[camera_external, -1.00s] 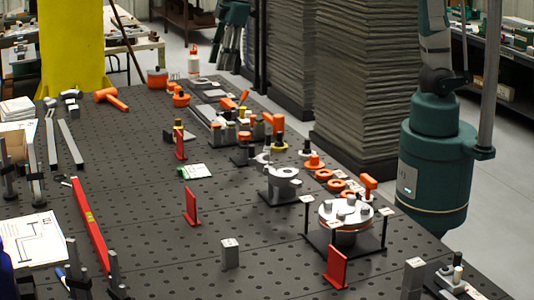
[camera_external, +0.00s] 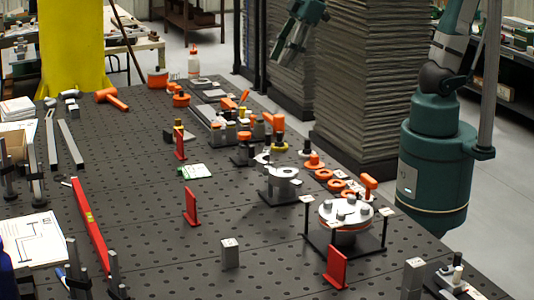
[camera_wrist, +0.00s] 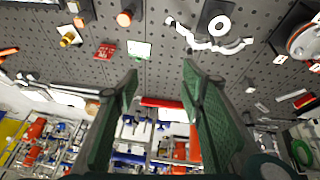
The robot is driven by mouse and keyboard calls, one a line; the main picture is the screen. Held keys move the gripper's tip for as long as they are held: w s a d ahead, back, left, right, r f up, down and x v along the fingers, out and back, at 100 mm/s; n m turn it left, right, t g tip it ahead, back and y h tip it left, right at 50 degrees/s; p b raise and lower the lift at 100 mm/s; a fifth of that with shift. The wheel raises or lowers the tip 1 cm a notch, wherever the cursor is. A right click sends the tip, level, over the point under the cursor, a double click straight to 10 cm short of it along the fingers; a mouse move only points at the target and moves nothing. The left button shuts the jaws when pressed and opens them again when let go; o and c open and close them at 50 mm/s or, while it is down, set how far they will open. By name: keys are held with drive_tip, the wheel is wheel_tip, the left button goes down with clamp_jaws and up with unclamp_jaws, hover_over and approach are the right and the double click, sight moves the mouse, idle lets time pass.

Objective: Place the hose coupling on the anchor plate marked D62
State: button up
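My gripper (camera_external: 288,48) hangs at the top middle, beyond the far right edge of the bench and well above it. In the wrist view my gripper (camera_wrist: 160,74) has its two green fingers apart with nothing between them. Upright red plates (camera_external: 192,207) stand on the bench; a red piece with white marks (camera_wrist: 105,51) shows in the wrist view. A small grey block (camera_external: 230,253) with a pale top stands near the front. The D62 mark is not readable, and I cannot tell which part is the hose coupling or which piece is the anchor plate.
The dark perforated bench (camera_external: 140,190) has clear room at its middle left. A round fixture (camera_external: 346,214) and a grey clamp stand (camera_external: 280,184) stand at the right. Orange parts line the far right edge. A red level (camera_external: 90,222) lies at the left.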

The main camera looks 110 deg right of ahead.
drive_tip(key=s+a+f+t, duration=0.1)
drive_tip(key=s+a+f, duration=0.1)
drive_tip(key=s+a, duration=0.2)
drive_tip(key=s+a+f+m+t+y, duration=0.1)
drive_tip(key=s+a+f, duration=0.1)
drive_tip(key=s+a, duration=0.3)
drive_tip(key=shift+s+a+f, duration=0.2)
drive_tip(key=shift+s+f, duration=0.2)
drive_tip(key=shift+s, duration=1.7)
